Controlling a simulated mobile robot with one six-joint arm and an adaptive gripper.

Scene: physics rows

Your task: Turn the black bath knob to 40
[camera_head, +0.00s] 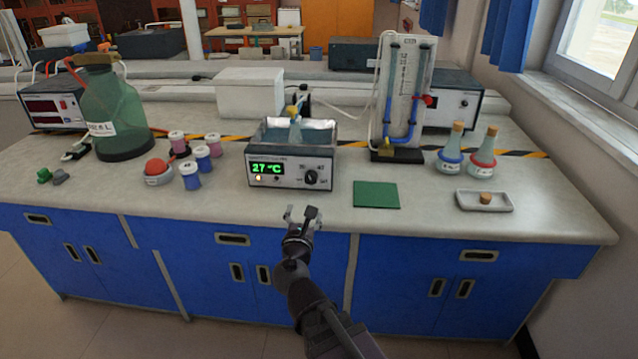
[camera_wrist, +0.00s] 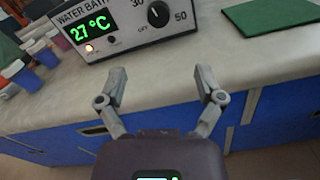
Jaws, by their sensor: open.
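The water bath (camera_head: 290,155) stands on the bench with a green display reading 27 °C. Its black knob (camera_head: 311,177) is at the right of the front panel. In the wrist view the knob (camera_wrist: 158,14) has a white pointer line and sits between the marks 30 and 50; the top of the dial is cut off. My gripper (camera_head: 302,214) is in front of the bench edge, below the knob and apart from it. In the wrist view my gripper (camera_wrist: 163,82) has its two fingers spread with nothing between them.
A green mat (camera_head: 376,194) lies right of the bath. Several small jars (camera_head: 202,158) and a large green bottle (camera_head: 115,110) stand to the left. A U-tube stand (camera_head: 402,100), two stoppered flasks (camera_head: 482,150) and a tray (camera_head: 505,202) are to the right. The bench front before the bath is clear.

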